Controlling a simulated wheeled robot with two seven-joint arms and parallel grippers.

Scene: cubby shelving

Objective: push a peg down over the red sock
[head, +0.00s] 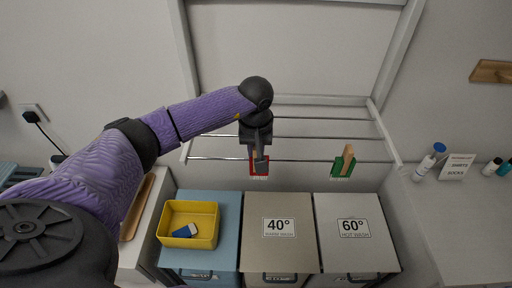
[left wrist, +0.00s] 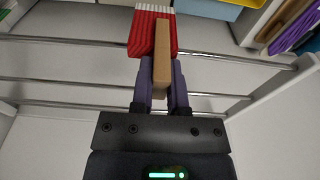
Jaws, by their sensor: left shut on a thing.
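The red sock (head: 259,168) hangs over the front rail of the drying rack, below my left gripper (head: 258,150). In the left wrist view the red sock (left wrist: 147,32) shows ribbed red fabric with a white striped edge. A wooden peg (left wrist: 162,52) is held between the purple fingers of my left gripper (left wrist: 163,80), which is shut on it. The peg overlaps the sock in that view; I cannot tell how far it sits over the rail. My right gripper is not in view.
The rack's metal rails (head: 316,136) run across the back. A green sock (head: 343,170) with a wooden peg (head: 348,154) hangs to the right. Below stand hampers and a yellow basket (head: 207,220). A bottle (head: 426,163) stands on the right counter.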

